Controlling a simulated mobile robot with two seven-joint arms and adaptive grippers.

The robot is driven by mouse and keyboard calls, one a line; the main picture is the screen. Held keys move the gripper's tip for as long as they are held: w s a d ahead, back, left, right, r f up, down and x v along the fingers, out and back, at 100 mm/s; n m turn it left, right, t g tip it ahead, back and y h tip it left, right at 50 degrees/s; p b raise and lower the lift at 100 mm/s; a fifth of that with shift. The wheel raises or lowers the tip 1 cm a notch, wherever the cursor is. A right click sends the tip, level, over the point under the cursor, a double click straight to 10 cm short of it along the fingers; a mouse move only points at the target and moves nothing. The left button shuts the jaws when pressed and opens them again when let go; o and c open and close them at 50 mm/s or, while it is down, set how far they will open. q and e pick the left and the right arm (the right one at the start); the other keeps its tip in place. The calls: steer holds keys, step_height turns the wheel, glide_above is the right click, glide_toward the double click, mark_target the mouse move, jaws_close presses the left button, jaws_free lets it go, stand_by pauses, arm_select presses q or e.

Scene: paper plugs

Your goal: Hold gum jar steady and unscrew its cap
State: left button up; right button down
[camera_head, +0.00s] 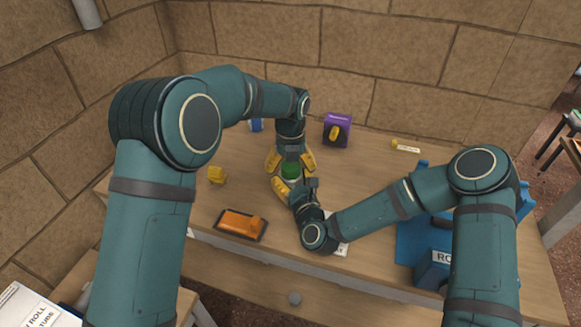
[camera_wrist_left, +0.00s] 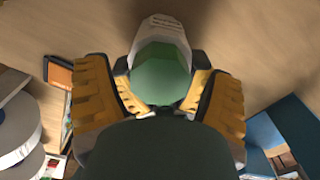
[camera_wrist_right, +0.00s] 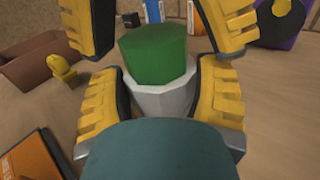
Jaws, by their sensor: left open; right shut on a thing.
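The gum jar has a pale grey-white body (camera_wrist_right: 165,98) and a green cap (camera_head: 291,171), and stands upright near the middle of the table. My right gripper (camera_head: 296,184) is shut on the jar body from the near side. My left gripper (camera_head: 290,162) points down from above, open, with a finger on either side of the cap. In the left wrist view the cap (camera_wrist_left: 160,72) lies between the two yellow fingers, with the labelled jar body (camera_wrist_left: 163,32) beyond it. The cap sits on the jar. Any seam between them is not clear.
An orange block on a dark tray (camera_head: 226,232) lies at the front left. A yellow object (camera_head: 216,175) stands left of the jar. A purple box (camera_head: 345,121) and a blue item (camera_head: 256,125) are behind. A blue container (camera_head: 415,236) stands at the right.

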arm_select(q)
step_height(320, 180, up, 7)
steer(key=shift+r, duration=0.2)
steer(key=shift+f, duration=3.9)
steer(key=c, duration=1.2)
steer(key=o, duration=1.2)
steer(key=shift+r, duration=0.15)
steer(key=shift+r, duration=2.15)
arm_select(e)
jaws_free()
